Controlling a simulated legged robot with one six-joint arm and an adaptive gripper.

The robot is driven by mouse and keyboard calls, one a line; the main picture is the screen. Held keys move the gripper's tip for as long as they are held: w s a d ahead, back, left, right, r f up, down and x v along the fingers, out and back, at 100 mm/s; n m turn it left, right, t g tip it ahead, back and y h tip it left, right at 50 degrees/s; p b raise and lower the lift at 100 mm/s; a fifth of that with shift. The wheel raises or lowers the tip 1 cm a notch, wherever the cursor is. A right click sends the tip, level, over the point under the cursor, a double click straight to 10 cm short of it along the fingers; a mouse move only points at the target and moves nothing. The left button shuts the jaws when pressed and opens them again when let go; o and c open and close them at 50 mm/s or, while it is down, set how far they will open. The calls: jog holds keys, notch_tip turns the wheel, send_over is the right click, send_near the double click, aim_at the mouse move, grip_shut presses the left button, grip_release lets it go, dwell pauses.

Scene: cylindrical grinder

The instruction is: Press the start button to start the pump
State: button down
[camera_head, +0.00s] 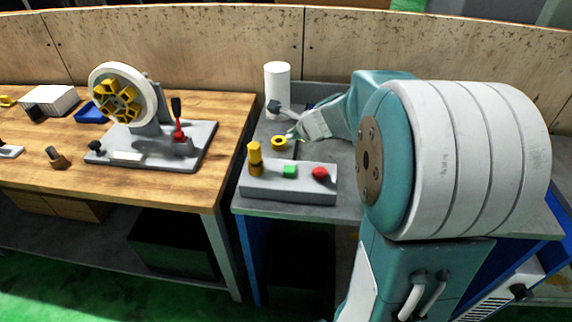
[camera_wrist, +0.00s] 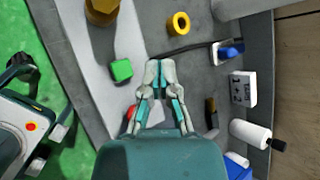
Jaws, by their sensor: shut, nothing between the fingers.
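The grey control box (camera_head: 262,190) stands on the grey bench. It carries a green button (camera_head: 289,171), a red button (camera_head: 320,173) and a yellow knob (camera_head: 254,153) at its left end. In the wrist view the green button (camera_wrist: 121,69) lies left of my gripper (camera_wrist: 160,66). The red button (camera_wrist: 131,112) is partly hidden behind my gripper there. My gripper is shut and empty. In the head view my gripper (camera_head: 293,133) is above the bench behind the box, apart from the buttons. Labels on the buttons are not readable.
A yellow ring (camera_head: 279,142) lies behind the box; a white cylinder (camera_head: 277,85) stands farther back. A wooden table (camera_head: 215,185) with a chuck device (camera_head: 122,97) is at left. The wrist view shows a white block (camera_wrist: 243,88) and other small items at right.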

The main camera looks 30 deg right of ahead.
aim_at(288, 166)
jog(key=shift+a, duration=0.2)
jog(key=shift+d+f, duration=0.1)
jog(key=shift+f, duration=4.3)
jog(key=shift+s, duration=0.1)
jog(key=shift+f, duration=0.3)
jog(key=shift+f, duration=0.6)
jog(key=shift+r, duration=1.05)
jog(key=shift+r, duration=2.5)
